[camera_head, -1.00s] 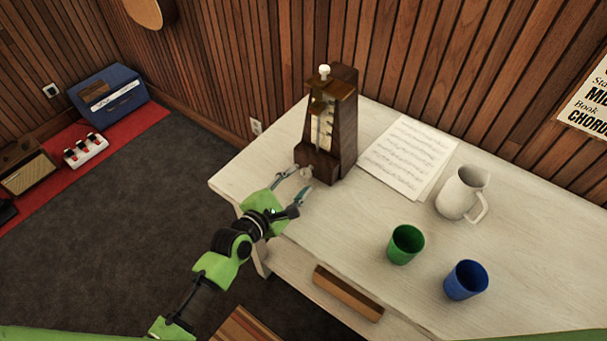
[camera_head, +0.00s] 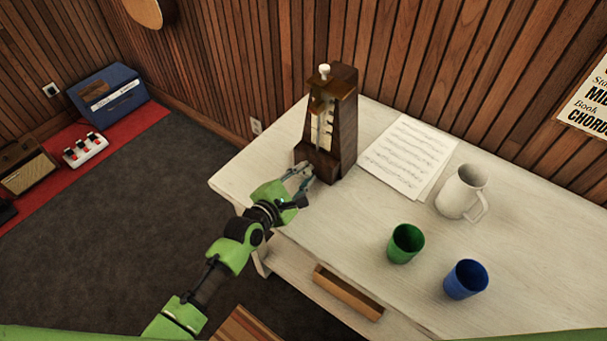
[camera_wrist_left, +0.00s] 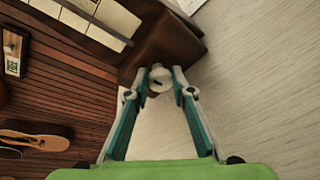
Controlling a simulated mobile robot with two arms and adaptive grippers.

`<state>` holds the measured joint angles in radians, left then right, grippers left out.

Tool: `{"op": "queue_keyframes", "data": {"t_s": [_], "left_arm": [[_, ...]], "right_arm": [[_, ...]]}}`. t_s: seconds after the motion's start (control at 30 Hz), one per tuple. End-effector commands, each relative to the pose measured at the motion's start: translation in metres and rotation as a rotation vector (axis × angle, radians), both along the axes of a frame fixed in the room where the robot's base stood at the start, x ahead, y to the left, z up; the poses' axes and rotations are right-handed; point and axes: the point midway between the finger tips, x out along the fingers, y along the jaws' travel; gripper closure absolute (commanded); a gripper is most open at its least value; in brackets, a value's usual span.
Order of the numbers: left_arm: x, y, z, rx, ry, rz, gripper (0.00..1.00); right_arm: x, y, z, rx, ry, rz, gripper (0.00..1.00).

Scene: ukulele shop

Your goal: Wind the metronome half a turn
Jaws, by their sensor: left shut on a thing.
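The metronome (camera_head: 333,125) stands upright on the white table (camera_head: 330,230), a dark wooden tapered body with a pale scale and pendulum rod on its front. In the left wrist view its base (camera_wrist_left: 165,42) is at the top. My left gripper (camera_head: 300,173) is at the lower front of the metronome. In the left wrist view its fingers (camera_wrist_left: 162,80) are shut on a small pale winding key (camera_wrist_left: 160,76) beside the base. In the head view the fingers hide the key. My right gripper is not in view.
Sheet music (camera_head: 408,157) lies right of the metronome. A white pitcher (camera_head: 460,192), a green cup (camera_head: 405,243) and a blue cup (camera_head: 466,279) stand farther right. The table's left edge is close to my left arm. The wooden wall is behind.

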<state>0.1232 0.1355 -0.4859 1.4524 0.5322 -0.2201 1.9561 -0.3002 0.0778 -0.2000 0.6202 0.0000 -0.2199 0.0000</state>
Motion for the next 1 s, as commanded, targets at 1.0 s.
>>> {"op": "queue_keyframes", "data": {"t_s": [1.0], "left_arm": [[-0.0021, -0.0027, -0.0036, 0.447, -0.324, 0.0, 0.99]], "right_arm": [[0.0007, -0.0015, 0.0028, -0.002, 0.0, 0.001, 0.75]]}}
